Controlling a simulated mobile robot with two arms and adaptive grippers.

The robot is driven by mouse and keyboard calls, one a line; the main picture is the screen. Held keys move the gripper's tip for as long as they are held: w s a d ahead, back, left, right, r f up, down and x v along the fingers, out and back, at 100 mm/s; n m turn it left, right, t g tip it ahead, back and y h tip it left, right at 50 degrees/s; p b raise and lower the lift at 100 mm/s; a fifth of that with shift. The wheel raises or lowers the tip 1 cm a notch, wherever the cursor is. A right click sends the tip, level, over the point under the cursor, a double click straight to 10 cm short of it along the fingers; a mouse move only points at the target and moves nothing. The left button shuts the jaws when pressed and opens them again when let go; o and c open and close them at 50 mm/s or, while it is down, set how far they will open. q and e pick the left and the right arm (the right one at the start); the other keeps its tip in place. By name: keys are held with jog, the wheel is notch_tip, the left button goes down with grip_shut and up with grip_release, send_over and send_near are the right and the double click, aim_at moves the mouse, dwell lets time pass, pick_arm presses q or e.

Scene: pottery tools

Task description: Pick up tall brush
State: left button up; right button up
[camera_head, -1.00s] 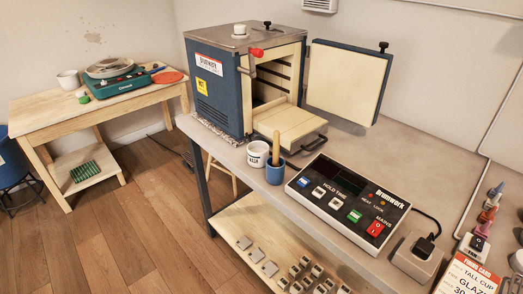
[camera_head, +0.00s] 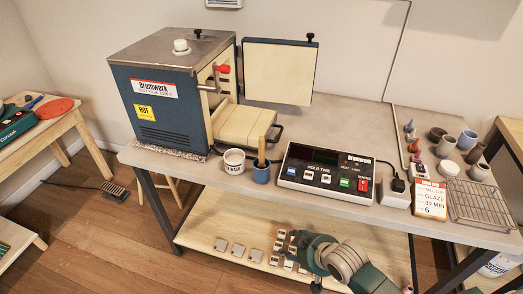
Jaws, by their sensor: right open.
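The tall brush (camera_head: 261,149) shows as an upright wooden handle standing in a small blue cup (camera_head: 261,174) on the bench, in front of the kiln. Its lower end is hidden inside the cup. My right arm (camera_head: 345,262), green and grey, comes in at the bottom edge, below and to the right of the cup and well apart from it. My right gripper is open and holds nothing that I can see; its fingers are hard to make out at the bottom of the view. My left gripper is not in view.
A white tub (camera_head: 234,162) stands close left of the cup, and the control box (camera_head: 326,176) stands close right. The kiln (camera_head: 167,104) is behind, its door (camera_head: 279,72) open. The lower shelf (camera_head: 203,227) holds small tiles and blocks. A wire rack (camera_head: 480,203) lies at right.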

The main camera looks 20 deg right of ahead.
aim_at(263, 146)
jog(key=w+r+n+t+y+p, duration=0.1)
jog(key=w+r+t, duration=0.1)
jog(key=w+r, duration=0.5)
jog(key=w+r+t+y, duration=0.1)
jog(key=w+r, duration=0.1)
jog(key=r, duration=0.8)
jog(key=w+r+n+t+y+p, duration=0.1)
jog(key=w+r+t, duration=0.1)
jog(key=w+r, duration=0.5)
jog(key=x, duration=0.2)
jog(key=r+p+x, duration=0.1)
jog(key=x, duration=0.1)
jog(key=p+x, duration=0.1)
jog(key=x, duration=0.2)
jog(key=shift+w+a+r, duration=0.15)
jog(key=shift+a+r, duration=0.05)
jog(key=shift+a, duration=0.1)
jog(key=shift+w+a+f, duration=0.1)
jog(key=shift+w+f, duration=0.05)
jog(key=shift+w, duration=0.05)
jog(key=shift+s, duration=0.1)
jog(key=shift+c, duration=1.3)
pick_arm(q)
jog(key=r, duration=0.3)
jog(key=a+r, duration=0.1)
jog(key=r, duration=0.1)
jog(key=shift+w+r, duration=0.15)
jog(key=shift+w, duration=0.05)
pick_arm(e)
grip_shut()
